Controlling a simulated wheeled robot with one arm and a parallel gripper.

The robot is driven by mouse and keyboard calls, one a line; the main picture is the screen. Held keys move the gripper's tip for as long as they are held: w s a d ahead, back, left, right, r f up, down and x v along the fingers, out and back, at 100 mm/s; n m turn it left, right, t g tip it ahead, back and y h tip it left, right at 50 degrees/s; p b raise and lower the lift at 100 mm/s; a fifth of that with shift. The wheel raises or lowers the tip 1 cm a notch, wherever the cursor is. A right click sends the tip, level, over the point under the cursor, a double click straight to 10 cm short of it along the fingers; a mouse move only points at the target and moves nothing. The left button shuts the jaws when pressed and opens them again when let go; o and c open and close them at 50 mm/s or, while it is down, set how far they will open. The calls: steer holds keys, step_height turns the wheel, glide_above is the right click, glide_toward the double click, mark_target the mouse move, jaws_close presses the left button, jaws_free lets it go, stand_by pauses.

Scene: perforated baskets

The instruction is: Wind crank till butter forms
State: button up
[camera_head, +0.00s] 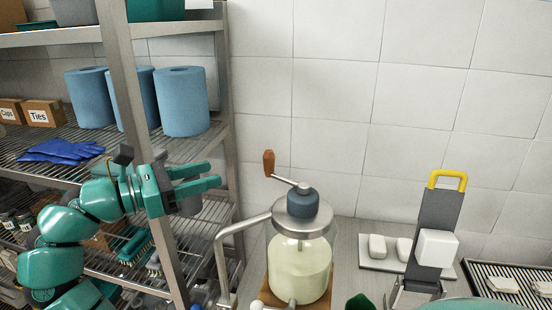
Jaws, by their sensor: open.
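A glass churn jar (300,268) with pale, creamy liquid stands on a wooden base (266,295) on the counter. Its metal lid carries a dark blue gear housing (298,202). A crank arm runs from the housing up to the left and ends in an upright brown wooden handle (269,163). My green gripper (217,176) is left of the crank handle, a little lower in the picture, fingers pointing right. It is open and empty, apart from the handle. I see no butter lump in the jar.
A metal shelf rack (130,90) with blue rolls (181,102) and blue gloves (62,152) stands behind my arm. A bent metal pipe (228,255) rises left of the jar. White blocks on a board (368,262) and a grey stand with a yellow handle (447,178) are at right.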

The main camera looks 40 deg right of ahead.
mark_target(274, 156)
steer(key=d+p, duration=0.2)
steer(key=d, duration=0.3)
steer(key=s+d+p, duration=0.1)
steer(key=d+p, duration=0.1)
steer(key=d, duration=0.3)
steer(key=d+p, duration=0.2)
steer(key=d, duration=0.3)
steer(key=shift+s+r, duration=0.15)
steer(key=shift+s, duration=0.25)
steer(key=shift+d, duration=0.5)
jaws_close()
